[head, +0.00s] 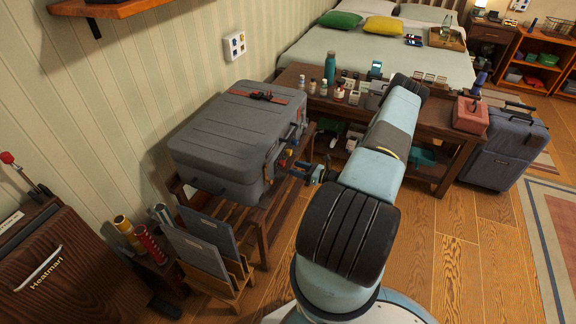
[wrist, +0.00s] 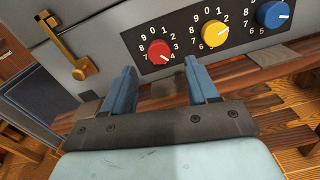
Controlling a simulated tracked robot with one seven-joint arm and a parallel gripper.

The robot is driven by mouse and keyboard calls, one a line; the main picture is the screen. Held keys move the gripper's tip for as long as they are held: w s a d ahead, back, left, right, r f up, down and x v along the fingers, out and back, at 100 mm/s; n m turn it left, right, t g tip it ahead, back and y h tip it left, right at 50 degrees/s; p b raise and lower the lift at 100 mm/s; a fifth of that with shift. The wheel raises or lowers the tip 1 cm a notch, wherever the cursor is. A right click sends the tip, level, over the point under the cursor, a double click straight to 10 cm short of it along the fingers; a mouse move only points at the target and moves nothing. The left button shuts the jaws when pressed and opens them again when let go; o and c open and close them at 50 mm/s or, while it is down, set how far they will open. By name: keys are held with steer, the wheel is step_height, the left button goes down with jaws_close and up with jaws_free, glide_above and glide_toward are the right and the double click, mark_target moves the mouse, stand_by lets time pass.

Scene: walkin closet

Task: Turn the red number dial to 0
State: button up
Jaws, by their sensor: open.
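The red number dial (wrist: 158,51) is on a dark panel on the side of the grey suitcase (head: 232,135). In the wrist view its white mark points to the lower right, near the 4; the 0 is at its top. My gripper (wrist: 162,73) is open, with its two blue fingers apart and nothing between them. The dial shows just beyond and between the fingertips; I cannot tell whether they touch it. In the head view my gripper (head: 297,171) is at the suitcase's right side, where the dials are small.
A yellow dial (wrist: 214,33) and a blue dial (wrist: 272,14) sit to the right of the red one on the panel. A brass latch (wrist: 70,48) is to its left. The suitcase rests on a wooden rack (head: 262,222). A low wooden table (head: 452,143) with small items stands behind.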

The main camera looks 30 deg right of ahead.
mark_target(284, 164)
steer(key=shift+x, duration=2.7)
steer(key=c, duration=1)
steer(key=shift+d, duration=0.3)
steer(key=shift+c, duration=0.2)
steer(key=shift+a+n, duration=0.25)
steer(key=shift+n, duration=0.05)
